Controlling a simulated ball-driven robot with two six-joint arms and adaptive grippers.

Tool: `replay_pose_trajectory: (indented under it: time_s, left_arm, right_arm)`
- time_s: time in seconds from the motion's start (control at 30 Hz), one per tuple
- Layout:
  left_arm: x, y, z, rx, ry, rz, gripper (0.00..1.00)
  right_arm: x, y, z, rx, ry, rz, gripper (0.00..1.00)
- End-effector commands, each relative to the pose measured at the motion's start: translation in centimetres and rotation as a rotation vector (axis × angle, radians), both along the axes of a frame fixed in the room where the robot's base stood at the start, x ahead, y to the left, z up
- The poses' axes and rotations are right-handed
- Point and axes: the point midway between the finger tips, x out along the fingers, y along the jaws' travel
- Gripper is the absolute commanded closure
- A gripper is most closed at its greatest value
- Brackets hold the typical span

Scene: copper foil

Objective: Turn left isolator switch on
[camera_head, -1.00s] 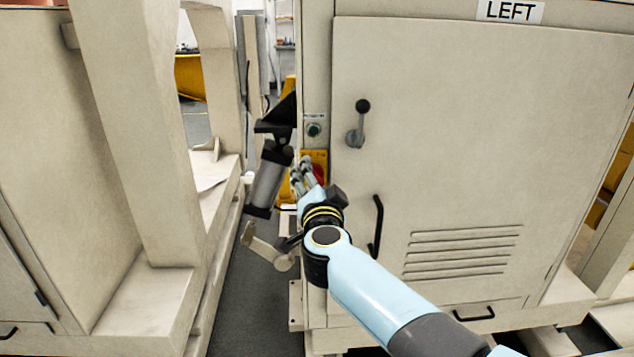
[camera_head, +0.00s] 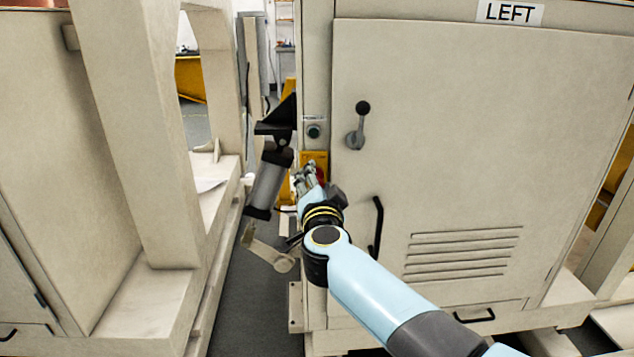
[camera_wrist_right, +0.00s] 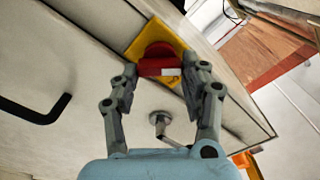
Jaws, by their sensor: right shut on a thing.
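The isolator switch is a red rotary knob (camera_wrist_right: 157,59) on a yellow plate (camera_wrist_right: 137,42), and it shows at the cabinet's left front edge in the head view (camera_head: 321,174). The cabinet (camera_head: 470,160) bears the label LEFT (camera_head: 510,12). My right gripper (camera_wrist_right: 160,69) has its two fingers on either side of the knob and is shut on it. A white mark shows on the knob between the fingertips. In the head view, my right gripper (camera_head: 306,179) covers part of the knob and plate. My left gripper is not in view.
A lever handle (camera_head: 356,127) and a black pull handle (camera_head: 377,228) stick out from the cabinet door. A pale machine frame (camera_head: 135,140) stands at the left, with a narrow floor gap between.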

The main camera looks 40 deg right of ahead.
Motion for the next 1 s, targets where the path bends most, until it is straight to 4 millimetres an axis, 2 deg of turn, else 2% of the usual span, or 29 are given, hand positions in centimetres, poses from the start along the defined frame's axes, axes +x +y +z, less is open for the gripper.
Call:
replay_pose_trajectory:
  time_s: [0.27, 1.0]
  left_arm:
    - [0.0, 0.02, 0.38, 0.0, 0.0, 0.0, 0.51]
    - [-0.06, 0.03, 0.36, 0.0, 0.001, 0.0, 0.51]
  right_arm:
    - [-0.05, -0.03, -0.07, 0.113, -0.068, 0.0, 0.87]
    - [-0.11, -0.11, -0.56, 0.701, -0.428, -0.001, 0.87]
